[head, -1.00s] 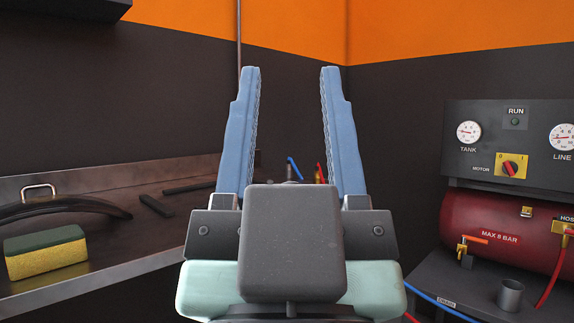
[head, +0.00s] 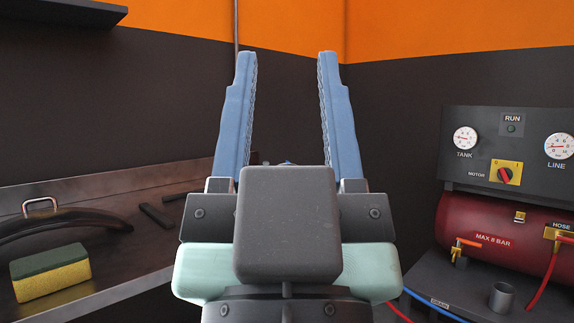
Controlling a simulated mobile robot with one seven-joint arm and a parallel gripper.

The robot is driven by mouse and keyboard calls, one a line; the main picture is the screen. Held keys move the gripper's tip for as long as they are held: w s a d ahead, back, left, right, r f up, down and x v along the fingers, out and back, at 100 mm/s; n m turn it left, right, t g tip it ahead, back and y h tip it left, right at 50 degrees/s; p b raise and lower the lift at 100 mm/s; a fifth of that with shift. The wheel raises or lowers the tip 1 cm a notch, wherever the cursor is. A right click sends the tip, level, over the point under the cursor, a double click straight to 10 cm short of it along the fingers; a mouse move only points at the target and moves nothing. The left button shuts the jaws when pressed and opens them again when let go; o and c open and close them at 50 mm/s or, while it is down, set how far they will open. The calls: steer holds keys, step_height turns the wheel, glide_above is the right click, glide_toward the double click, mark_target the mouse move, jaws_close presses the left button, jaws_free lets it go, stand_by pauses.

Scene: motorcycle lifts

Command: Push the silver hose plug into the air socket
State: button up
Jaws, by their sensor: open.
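My gripper (head: 285,56) is open and empty in the middle of the head view, its two blue fingers pointing up and away. I cannot make out the silver hose plug; my gripper's body covers the middle of the view. I cannot identify the air socket for certain. A brass fitting (head: 553,234) under the HOSE label sits on the red tank at the right edge, with a red hose (head: 544,278) running down from it. My gripper is well to the left of this fitting.
The red tank (head: 478,226) stands at the right below a grey gauge panel (head: 480,148). A blue hose (head: 436,306) and a grey cup (head: 502,296) are lower right. A metal bench (head: 150,255) with a yellow-green sponge (head: 50,272) and a black curved part (head: 70,221) is left.

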step_height(320, 180, up, 37)
steer(key=p, duration=3.4)
steer(key=shift+f, duration=0.2)
steer(key=shift+w, duration=0.15)
